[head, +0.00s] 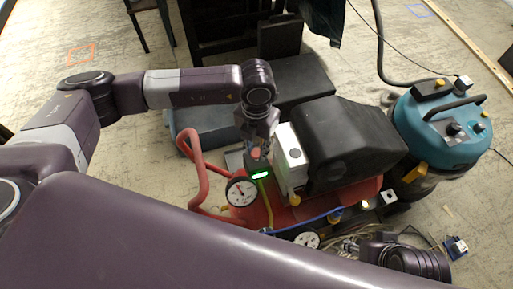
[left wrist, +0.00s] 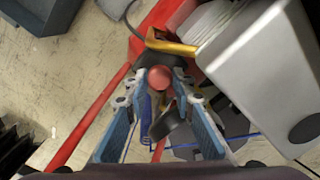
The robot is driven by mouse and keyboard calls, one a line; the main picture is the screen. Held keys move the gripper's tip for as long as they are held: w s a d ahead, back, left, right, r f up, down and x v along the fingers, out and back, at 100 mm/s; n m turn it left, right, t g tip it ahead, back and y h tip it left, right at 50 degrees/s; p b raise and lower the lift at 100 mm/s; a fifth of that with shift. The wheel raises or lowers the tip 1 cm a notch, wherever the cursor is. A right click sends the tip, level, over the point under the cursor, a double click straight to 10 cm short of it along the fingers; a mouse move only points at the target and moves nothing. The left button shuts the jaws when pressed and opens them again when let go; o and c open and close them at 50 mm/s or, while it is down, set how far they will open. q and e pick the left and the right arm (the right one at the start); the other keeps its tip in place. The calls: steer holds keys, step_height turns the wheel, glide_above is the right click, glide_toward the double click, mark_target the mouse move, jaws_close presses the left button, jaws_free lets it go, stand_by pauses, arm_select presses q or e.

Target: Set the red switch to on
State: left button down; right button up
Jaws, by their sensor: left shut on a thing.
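The red switch (head: 255,153) is a small round red knob on top of a dark box on the red compressor (head: 243,211). A green-lit display (head: 260,175) shows on the front of that box. In the left wrist view the red switch (left wrist: 160,77) sits between my fingertips. My left gripper (head: 257,147) points down from above and is shut on the switch; in the left wrist view its blue-grey fingers (left wrist: 158,85) flank it. My right gripper (head: 350,246) is low in the head view, near the cables, small and partly hidden, so its jaws cannot be read.
A white-grey box (head: 290,160) and a black motor cover (head: 350,140) stand close right of the switch. A red handle (head: 198,178) rises at left, with a gauge (head: 241,192) in front. A teal vacuum (head: 445,125) stands at right. Open floor lies at upper left.

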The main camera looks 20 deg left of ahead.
mark_target(256, 153)
arm_select(q)
steer(key=shift+r, duration=0.15)
steer(key=c, duration=1.6)
jaws_free()
step_height(256, 153, up, 12)
steer(key=shift+r, duration=0.1)
steer(key=shift+s, duration=0.1)
